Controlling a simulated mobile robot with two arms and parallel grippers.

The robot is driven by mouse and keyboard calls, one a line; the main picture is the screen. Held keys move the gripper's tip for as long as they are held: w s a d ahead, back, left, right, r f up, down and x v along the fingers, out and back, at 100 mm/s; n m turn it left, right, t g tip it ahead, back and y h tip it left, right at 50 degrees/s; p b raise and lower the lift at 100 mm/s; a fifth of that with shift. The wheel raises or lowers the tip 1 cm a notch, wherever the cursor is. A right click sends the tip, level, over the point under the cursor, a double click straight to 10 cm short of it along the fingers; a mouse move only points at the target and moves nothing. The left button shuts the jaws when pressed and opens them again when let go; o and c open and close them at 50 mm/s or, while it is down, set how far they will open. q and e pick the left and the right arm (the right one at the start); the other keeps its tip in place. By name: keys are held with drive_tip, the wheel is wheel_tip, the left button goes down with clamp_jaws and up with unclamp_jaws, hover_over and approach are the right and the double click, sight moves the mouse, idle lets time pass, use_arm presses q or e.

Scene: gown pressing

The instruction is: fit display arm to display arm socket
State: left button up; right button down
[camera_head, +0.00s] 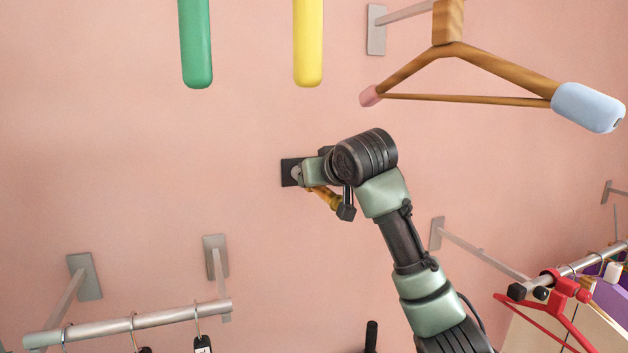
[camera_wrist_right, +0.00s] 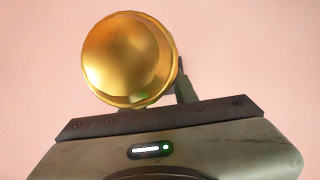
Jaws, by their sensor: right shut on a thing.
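My right gripper (camera_head: 318,182) is up at the pink wall and shut on the display arm (camera_head: 328,198), a brass-coloured piece partly hidden by my gripper and wrist. In the right wrist view the display arm's round, shiny brass end (camera_wrist_right: 122,58) faces the camera above my gripper body. A dark square plate on the wall (camera_head: 287,172), apparently the display arm socket, shows just left of my gripper. My gripper covers part of it, and I cannot tell whether the display arm touches it. My left gripper is not in view.
A green bar (camera_head: 196,45) and a yellow bar (camera_head: 308,45) hang above. A large wooden hanger (camera_head: 500,70) is at upper right. A rail with hooks (camera_head: 130,324) stands at lower left, and a rail with a red hanger (camera_head: 555,310) at lower right. The wall left of my gripper is bare.

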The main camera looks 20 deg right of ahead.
drive_tip(key=shift+w, duration=1.4)
drive_tip(key=shift+w, duration=0.2)
idle(0.3)
drive_tip(key=shift+w+d, duration=0.1)
drive_tip(key=shift+w, duration=0.3)
drive_tip(key=c, duration=1)
unclamp_jaws()
drive_tip(key=shift+s, duration=0.1)
